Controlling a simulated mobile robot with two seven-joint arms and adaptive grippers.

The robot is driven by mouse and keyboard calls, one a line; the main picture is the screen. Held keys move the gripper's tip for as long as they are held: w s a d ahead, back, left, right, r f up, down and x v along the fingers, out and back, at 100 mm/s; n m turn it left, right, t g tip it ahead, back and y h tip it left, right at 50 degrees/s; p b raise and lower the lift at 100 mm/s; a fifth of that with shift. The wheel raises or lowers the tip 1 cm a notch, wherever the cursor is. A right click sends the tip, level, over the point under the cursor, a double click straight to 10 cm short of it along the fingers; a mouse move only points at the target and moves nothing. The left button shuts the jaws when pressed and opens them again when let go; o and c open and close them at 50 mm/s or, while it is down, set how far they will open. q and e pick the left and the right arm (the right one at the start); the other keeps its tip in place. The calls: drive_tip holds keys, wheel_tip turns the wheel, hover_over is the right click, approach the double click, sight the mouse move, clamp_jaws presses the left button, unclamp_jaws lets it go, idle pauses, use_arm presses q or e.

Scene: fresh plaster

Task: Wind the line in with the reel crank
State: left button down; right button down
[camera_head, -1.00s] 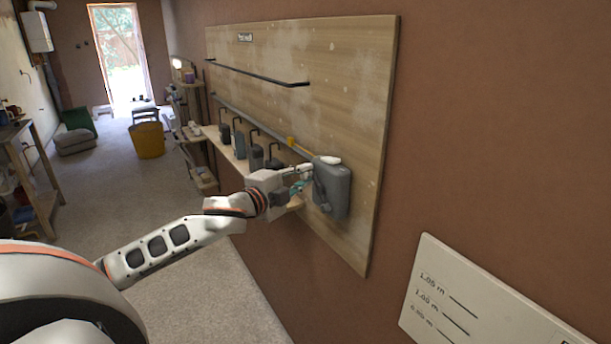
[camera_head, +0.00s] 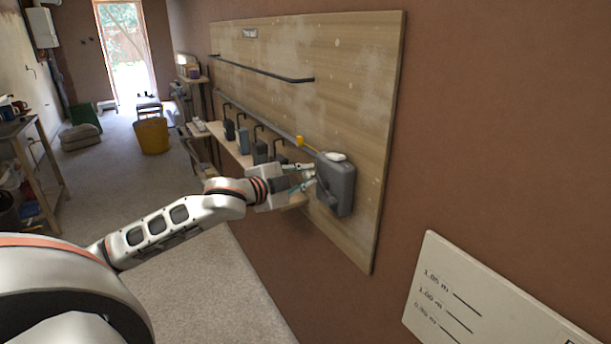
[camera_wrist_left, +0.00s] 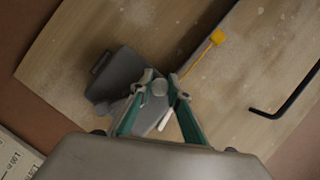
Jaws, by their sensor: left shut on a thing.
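The grey reel box (camera_head: 338,185) is mounted on the wooden board (camera_head: 365,110) and has a white piece on top. My left gripper (camera_head: 313,175) is at its left side, with its fingers pointing toward the box. In the left wrist view, the gripper (camera_wrist_left: 161,80) is shut on the round grey crank knob (camera_wrist_left: 160,88), in front of the reel box (camera_wrist_left: 122,75). The rest of the crank is largely hidden by the fingers. A yellow line runs from near the reel to a yellow tab (camera_head: 299,141), also in the left wrist view (camera_wrist_left: 217,37). My right gripper is not in view.
Several dark hooked weights (camera_head: 261,152) stand on a narrow shelf left of the reel. A dark rail (camera_head: 265,74) crosses the board above. A white panel with height marks (camera_head: 470,300) is on the wall at lower right. Open floor lies left of the board.

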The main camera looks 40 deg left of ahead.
use_arm(q)
drive_tip(key=shift+d+f, duration=0.2)
drive_tip(key=c, duration=2)
unclamp_jaws()
drive_tip(key=shift+o, duration=0.5)
drive_tip(key=shift+r, duration=0.15)
drive_tip(key=shift+s+a, duration=0.1)
drive_tip(key=s+r, duration=0.2)
drive_tip(key=s, duration=0.9)
drive_tip(key=shift+s+a+r, duration=0.15)
drive_tip(key=shift+s+a, duration=0.05)
drive_tip(key=shift+s, duration=0.1)
